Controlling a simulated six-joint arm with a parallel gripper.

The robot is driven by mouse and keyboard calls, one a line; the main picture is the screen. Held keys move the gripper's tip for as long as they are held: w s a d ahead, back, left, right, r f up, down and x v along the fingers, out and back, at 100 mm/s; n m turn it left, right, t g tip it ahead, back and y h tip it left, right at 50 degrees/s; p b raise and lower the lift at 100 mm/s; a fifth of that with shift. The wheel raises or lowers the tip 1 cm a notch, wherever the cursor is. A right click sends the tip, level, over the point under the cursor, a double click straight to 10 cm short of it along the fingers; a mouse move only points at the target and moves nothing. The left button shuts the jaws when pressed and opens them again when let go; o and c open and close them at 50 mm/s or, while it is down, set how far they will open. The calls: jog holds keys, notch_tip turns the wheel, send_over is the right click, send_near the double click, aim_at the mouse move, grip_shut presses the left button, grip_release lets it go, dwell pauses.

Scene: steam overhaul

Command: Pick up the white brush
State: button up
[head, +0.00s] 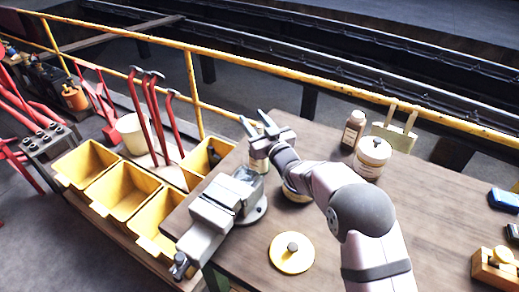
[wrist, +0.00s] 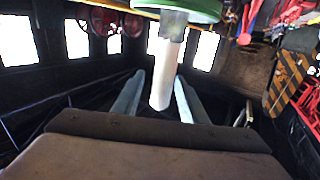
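My gripper (head: 257,118) is raised over the workbench (head: 345,235), beyond the grey vise. Its two fingers stand apart in the head view, with nothing seen gripped between them. In the wrist view the fingers (wrist: 157,100) are also spread. A white cylindrical shape (wrist: 165,70) with a green disc (wrist: 178,8) above it shows between and beyond them; I cannot tell what it is or how far off. I cannot pick out the white brush for certain. A pale round piece with a yellow rim and a dark knob (head: 292,258) lies on the bench in front.
The vise (head: 222,208) stands at the bench's left edge, near my arm. A brown bottle (head: 353,130), a white jar (head: 373,158) and a cream two-pronged piece (head: 394,134) stand at the back. Yellow bins (head: 125,192) are at left. A yellow railing (head: 330,80) runs behind.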

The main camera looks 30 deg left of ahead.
grip_shut()
